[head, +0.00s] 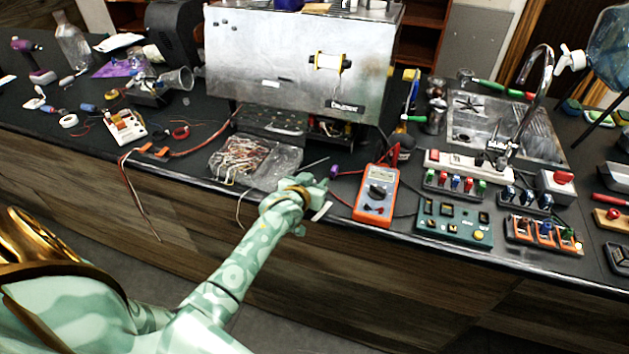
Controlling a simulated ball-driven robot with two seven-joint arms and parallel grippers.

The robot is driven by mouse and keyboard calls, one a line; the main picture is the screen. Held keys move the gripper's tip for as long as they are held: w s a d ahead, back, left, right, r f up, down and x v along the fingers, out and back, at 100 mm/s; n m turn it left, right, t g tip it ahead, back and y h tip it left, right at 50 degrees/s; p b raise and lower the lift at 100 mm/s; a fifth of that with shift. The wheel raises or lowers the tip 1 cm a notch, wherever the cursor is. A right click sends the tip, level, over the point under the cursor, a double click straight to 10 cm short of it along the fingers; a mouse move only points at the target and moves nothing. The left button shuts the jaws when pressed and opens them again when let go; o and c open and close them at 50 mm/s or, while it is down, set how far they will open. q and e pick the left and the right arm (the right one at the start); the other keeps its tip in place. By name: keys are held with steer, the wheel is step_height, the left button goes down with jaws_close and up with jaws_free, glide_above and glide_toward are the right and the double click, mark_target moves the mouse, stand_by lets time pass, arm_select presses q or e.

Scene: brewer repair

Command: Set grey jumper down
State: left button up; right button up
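My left gripper (314,187) is over the front edge of the black counter, between a clear bag of wires and the orange multimeter. Its fingers are small and partly hidden by my wrist, so I cannot tell whether they are open or shut. A thin grey piece (316,162), possibly the grey jumper, shows just beyond the fingers; I cannot tell whether it touches them. A small pale strip (321,211) shows just right of my wrist at the counter edge. My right gripper is not in view.
The clear bag of wires (247,160) lies left of my gripper. The orange multimeter (377,195) with red and black leads is to the right. A green board (453,222) and switch blocks stand further right. The metal brewer (300,60) stands behind. Little counter is free here.

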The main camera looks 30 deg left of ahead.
arm_select(q)
steer(key=shift+f+b, duration=0.15)
steer(key=shift+b, duration=0.2)
steer(key=shift+s, duration=0.25)
steer(key=p+v, duration=0.1)
steer(key=v, duration=0.1)
steer(key=p+v, duration=0.1)
steer(key=v, duration=0.1)
steer(key=shift+s+d+r, duration=0.1)
steer(key=shift+r, duration=0.4)
steer(key=p+v, duration=0.2)
steer(key=v, duration=0.9)
steer(key=shift+s, duration=0.3)
steer(key=shift+d+f, duration=0.1)
steer(key=shift+f, duration=0.05)
